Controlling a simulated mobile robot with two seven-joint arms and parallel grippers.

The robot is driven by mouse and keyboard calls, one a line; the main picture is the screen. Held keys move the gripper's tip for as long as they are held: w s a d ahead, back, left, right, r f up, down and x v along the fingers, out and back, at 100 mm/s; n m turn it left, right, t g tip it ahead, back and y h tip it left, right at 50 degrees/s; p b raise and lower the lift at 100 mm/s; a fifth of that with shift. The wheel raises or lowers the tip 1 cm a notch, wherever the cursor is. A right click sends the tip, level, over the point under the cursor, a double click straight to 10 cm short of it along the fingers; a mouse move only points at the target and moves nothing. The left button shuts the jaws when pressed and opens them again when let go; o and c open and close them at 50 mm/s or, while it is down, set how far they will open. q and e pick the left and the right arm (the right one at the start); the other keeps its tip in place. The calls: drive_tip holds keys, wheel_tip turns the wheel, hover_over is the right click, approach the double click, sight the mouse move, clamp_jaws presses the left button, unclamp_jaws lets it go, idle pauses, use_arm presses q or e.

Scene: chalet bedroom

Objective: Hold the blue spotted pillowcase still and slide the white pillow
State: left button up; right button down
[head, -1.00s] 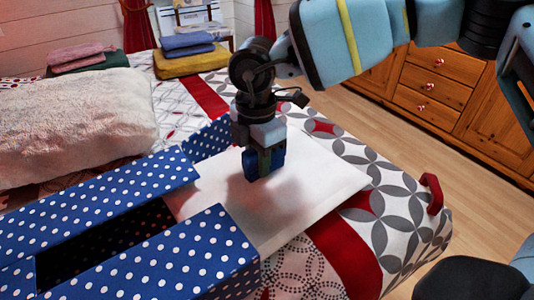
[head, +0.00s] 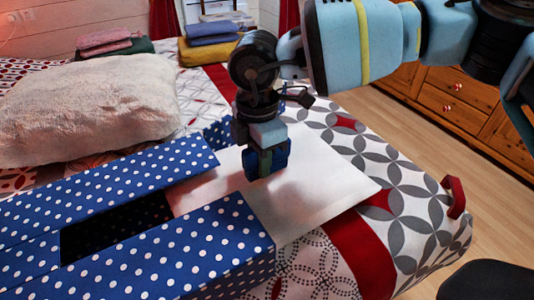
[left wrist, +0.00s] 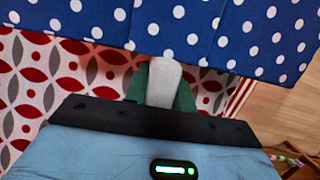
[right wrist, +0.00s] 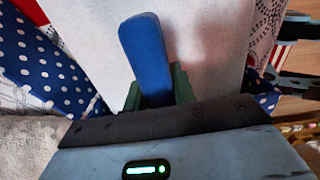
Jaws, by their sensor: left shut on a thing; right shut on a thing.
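The blue spotted pillowcase (head: 150,250) lies boxy and stiff on the bed, with a dark opening (head: 115,222) between its panels. The flat white pillow (head: 325,190) lies partly between the pillowcase's panels at its right end, with the rest sticking out. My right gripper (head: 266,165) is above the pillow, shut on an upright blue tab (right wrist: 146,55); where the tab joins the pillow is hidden. My left gripper (left wrist: 162,88) is out of the head view. In the left wrist view it is shut on a pale grey tab (left wrist: 163,80) at the pillowcase's edge (left wrist: 200,40).
A fluffy cream pillow (head: 90,110) lies on the bed behind the case. Folded cloths (head: 210,45) are at the back. The patterned bedspread (head: 400,220) is bare at right. A wooden dresser (head: 450,95) stands beyond the floor.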

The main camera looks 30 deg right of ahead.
drive_tip(key=shift+s+a+f, duration=0.15)
drive_tip(key=shift+a+f, duration=0.05)
drive_tip(key=shift+f, duration=0.1)
drive_tip(key=c, duration=1.3)
unclamp_jaws()
drive_tip(key=shift+o, duration=1)
drive_tip(key=shift+d+r, duration=0.1)
